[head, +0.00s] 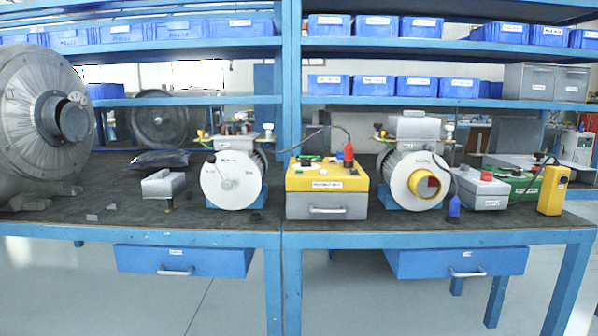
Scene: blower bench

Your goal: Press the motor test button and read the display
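A grey box with a yellow top (327,177) stands at the front middle of the bench. Its top carries a green part (309,159), other small controls and a label, with a red plug (348,155) at its right. A grey box with a red button (486,176) stands further right, beside a green box (521,183). I cannot read the labels or tell which button is the motor test button, and no display can be made out clearly. My gripper is not in view.
Two motors with round white faces (226,180) (396,175) stand on the blue bench (150,239). A large grey blower housing (22,120) fills the left end. A yellow handheld box (553,190) is near the right edge. Cables cross the bench top. Shelves with blue bins (330,84) rise behind.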

